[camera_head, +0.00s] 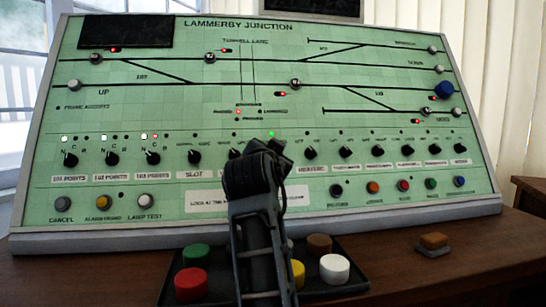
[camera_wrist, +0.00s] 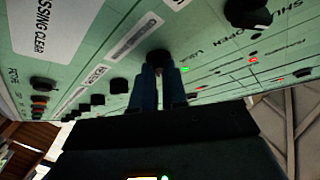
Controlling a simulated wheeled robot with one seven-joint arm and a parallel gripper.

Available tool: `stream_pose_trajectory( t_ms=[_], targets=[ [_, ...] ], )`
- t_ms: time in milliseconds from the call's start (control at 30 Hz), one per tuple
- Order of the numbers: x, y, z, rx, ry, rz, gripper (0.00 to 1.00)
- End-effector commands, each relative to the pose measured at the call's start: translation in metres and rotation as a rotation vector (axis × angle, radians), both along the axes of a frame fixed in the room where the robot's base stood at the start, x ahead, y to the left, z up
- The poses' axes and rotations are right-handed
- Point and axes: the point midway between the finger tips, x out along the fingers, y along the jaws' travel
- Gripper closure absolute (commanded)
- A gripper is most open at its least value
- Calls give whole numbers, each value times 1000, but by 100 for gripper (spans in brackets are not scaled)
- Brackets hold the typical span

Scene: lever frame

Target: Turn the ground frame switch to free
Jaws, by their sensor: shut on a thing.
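The green control panel (camera_head: 490,90), headed Lammerby Junction, stands tilted across the desk. A row of black rotary knobs runs along its lower half. My gripper (camera_head: 277,146) is at the middle of this row, and my arm hides the knob and label there. In the wrist view, my gripper (camera_wrist: 161,88) has its two fingers shut on a black round knob (camera_wrist: 158,56), taken to be the ground frame switch. Its pointer direction and name label cannot be made out. A white label plate (camera_wrist: 134,36) sits beside it, too blurred to read.
Neighbouring knobs stand close by, one at right (camera_head: 310,153) and one partly hidden at left (camera_head: 234,153). A green lamp (camera_head: 271,133) is lit just above my gripper. A dark tray (camera_head: 222,280) with several coloured discs lies below my arm.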

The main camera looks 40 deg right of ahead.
Motion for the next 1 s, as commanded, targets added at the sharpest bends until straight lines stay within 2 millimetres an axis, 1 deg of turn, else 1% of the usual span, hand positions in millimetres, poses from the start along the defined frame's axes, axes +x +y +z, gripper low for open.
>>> stream_pose_trajectory(
  t_ms=[167, 200, 433, 800, 867, 1000],
  targets=[
    [1, -1, 1, 0, -4, 3, 100],
    [1, -1, 1, 0, -4, 3, 83],
    [1, -2, -1, 2, 0, 0, 62],
    [0, 0, 0, 1, 1, 1, 62],
    [-2, 3, 0, 0, 0, 1, 62],
    [-13, 18, 1, -2, 1, 3, 62]
  ],
)
